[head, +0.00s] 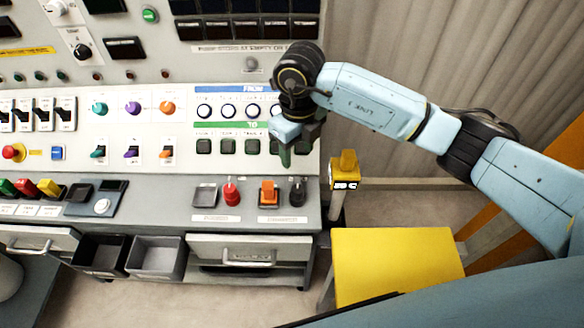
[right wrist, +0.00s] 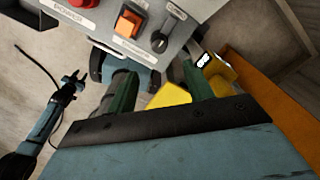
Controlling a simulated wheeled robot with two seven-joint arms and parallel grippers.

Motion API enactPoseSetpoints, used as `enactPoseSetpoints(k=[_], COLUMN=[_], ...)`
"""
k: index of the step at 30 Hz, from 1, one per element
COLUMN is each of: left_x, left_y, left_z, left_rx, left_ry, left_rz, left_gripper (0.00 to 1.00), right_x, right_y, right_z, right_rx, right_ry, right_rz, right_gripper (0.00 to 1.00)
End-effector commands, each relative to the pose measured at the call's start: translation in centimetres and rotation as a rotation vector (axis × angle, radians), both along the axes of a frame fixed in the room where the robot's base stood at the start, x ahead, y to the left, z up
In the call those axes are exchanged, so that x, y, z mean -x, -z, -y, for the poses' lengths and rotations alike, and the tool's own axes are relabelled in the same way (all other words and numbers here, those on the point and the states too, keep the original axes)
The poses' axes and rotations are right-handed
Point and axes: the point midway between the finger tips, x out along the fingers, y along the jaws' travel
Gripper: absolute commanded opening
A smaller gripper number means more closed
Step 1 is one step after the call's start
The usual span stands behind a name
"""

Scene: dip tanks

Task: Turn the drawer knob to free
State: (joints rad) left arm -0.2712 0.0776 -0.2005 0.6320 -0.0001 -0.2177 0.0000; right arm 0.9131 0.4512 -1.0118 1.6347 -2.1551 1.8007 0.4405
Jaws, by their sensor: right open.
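A wide drawer (head: 215,248) with a pale bar handle (head: 248,258) is at the lower right of the console in the head view. A black knob (head: 298,190) stands on the ledge above it; it also shows in the right wrist view (right wrist: 160,41). I cannot read a "free" mark or tell which knob belongs to the drawer. My right gripper (head: 298,147) is open and empty, in front of the panel's right edge and above the black knob. Its green fingers show apart in the right wrist view. An arm, likely my left (right wrist: 72,83), shows there small; its jaws are unclear.
An orange switch (head: 268,191) and a red knob (head: 231,192) stand beside the black knob. A yellow-topped post (head: 346,165) and a yellow platform (head: 395,265) stand right of the console. Floor shows below the drawer.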

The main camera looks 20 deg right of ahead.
Motion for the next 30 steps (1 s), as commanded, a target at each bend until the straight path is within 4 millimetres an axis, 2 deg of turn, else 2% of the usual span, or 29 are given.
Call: enactPoseSetpoints(k=[6,10,15,21,30], left_x=[3.7,4.8,4.1,2.0,2.3], left_y=[0.3,0.4,0.6,0.6,0.7], left_z=[-0.3,-0.4,-0.4,-0.3,-0.3], left_rx=[-0.006,-0.009,-0.007,-0.004,-0.005], left_ry=[0.0,0.001,0.001,0.001,0.0], left_rz=[-0.055,-0.072,-0.062,-0.029,-0.033], left_gripper=[0.36,0.36,0.36,0.36,0.36], right_x=[0.2,0.2,0.2,0.2,0.1], right_y=[3.6,6.4,9.8,12.3,13.0], right_z=[0.0,-0.1,0.0,0.0,0.0], right_rx=[0.001,0.0,0.0,0.001,0.0], right_ry=[0.001,0.001,0.001,0.0,-0.001], right_rz=[-0.006,-0.007,-0.004,-0.003,-0.001], right_gripper=[0.52,0.52,0.52,0.52,0.52])
